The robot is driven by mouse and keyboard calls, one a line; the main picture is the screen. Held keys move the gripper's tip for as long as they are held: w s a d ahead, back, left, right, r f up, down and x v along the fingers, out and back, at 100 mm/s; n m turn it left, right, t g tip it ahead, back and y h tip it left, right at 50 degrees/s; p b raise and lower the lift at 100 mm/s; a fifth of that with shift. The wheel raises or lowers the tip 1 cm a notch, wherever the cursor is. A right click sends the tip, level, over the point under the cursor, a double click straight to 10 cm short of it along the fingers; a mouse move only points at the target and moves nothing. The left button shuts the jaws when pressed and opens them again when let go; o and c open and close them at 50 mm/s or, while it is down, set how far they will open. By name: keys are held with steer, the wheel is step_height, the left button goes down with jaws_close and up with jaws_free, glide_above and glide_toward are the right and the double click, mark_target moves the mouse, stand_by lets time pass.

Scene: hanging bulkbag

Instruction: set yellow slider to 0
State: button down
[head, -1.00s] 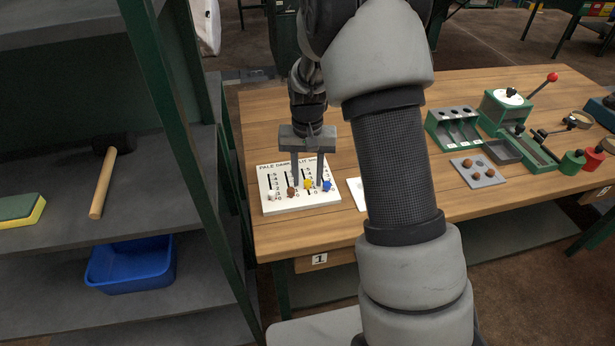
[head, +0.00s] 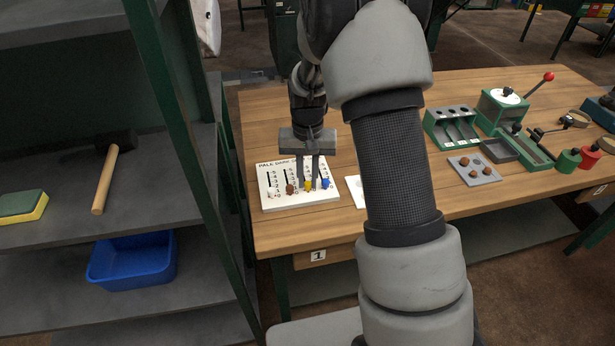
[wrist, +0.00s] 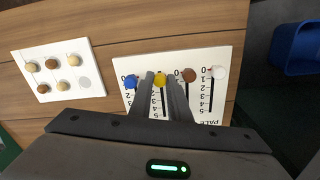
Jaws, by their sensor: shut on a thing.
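The yellow slider (head: 308,185) is a small round knob on a white slider board (head: 275,203) at the front left of the table. In the wrist view the yellow slider (wrist: 160,80) sits near the 0 end of its slot, level with the blue knob (wrist: 131,82); its exact mark is hidden by the fingers. My gripper (head: 308,182) is down at the board, with its fingers shut on the yellow slider. In the wrist view its fingertips (wrist: 160,78) flank the knob on both sides.
A brown knob (wrist: 189,75) and a white knob (wrist: 218,72) stand beside the yellow one, close to the fingers. A white tray with several round pieces (wrist: 92,77) lies next to the board. A shelf with a mallet (head: 112,170) and blue bin (head: 132,262) stands at left.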

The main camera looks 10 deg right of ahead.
mark_target(308, 185)
steer(key=shift+s, duration=0.4)
steer(key=c, duration=1.7)
jaws_free()
steer(key=shift+o, duration=0.2)
steer(key=shift+w+r, duration=0.1)
steer(key=shift+r, duration=0.2)
step_height(308, 185, up, 17)
steer(key=p, duration=0.2)
steer(key=shift+f, duration=0.1)
